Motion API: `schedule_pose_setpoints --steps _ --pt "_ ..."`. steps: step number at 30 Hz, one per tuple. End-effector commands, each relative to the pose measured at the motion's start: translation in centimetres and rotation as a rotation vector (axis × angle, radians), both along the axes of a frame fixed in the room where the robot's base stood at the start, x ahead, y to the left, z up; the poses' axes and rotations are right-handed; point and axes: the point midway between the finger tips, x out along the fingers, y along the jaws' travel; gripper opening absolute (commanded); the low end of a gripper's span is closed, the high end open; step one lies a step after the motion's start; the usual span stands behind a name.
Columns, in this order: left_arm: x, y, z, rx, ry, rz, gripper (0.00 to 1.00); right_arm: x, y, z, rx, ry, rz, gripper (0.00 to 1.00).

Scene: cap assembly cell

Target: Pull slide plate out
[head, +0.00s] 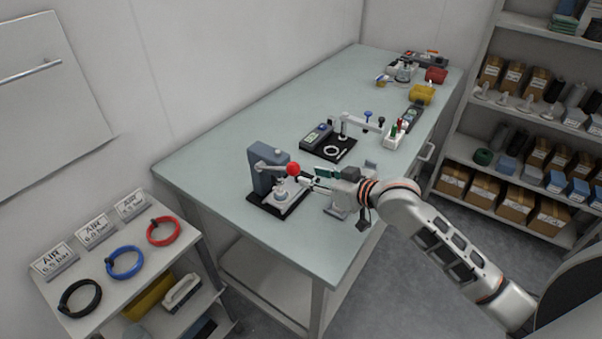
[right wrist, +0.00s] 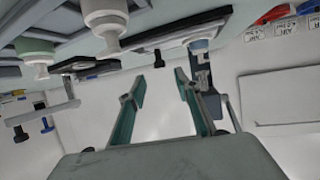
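A small blue-grey press (head: 262,168) with a red ball knob (head: 293,169) stands on a black base (head: 270,208) near the table's front left. A light slide plate (head: 292,195) lies low at the front of the press, partly hidden by the press parts. My right gripper (head: 311,184) is just right of the press, its fingers pointing toward it. In the right wrist view the right gripper (right wrist: 158,80) has its two fingers apart with nothing between them. The press (right wrist: 203,75) shows beyond the right-hand finger, partly hidden by it. My left gripper is not in view.
The pale table (head: 225,145) holds a black device with an arm (head: 334,146) behind the gripper and bins (head: 436,75) at the far end. A side stand (head: 130,240) with coloured hose coils is at lower left. Shelves (head: 535,100) stand at right.

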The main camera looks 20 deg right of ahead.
Motion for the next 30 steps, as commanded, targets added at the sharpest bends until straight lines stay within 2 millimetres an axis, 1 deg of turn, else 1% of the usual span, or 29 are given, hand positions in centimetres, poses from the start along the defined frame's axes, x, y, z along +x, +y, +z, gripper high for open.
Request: schedule_pose_setpoints --steps 1,3,9,14,21,23,24,25,30 --pt "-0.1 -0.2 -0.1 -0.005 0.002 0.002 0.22 0.8 0.4 -0.3 0.004 0.0 -0.002 0.33" --pt "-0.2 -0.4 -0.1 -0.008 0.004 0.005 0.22 1.7 0.8 -0.7 0.002 0.0 -0.001 0.33" --pt "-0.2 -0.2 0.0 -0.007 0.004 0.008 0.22 3.6 1.7 -1.6 0.002 0.001 -0.001 0.33" --pt "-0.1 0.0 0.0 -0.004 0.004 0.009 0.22 4.2 2.0 -1.9 0.0 0.001 0.0 0.33" --pt "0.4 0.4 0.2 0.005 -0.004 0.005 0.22 4.2 2.0 -1.9 -0.001 0.001 0.0 0.33" --pt "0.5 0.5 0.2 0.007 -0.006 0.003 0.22 4.2 2.0 -1.9 -0.001 0.001 0.0 0.17" --pt "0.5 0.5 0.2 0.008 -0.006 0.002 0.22 4.2 2.0 -1.9 -0.001 0.001 0.0 0.07" --pt "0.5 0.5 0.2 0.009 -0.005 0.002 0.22 4.2 2.0 -1.9 -0.001 0.001 0.0 0.0" --pt "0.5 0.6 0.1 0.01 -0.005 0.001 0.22 4.2 2.0 -2.0 -0.001 0.001 0.0 0.0"
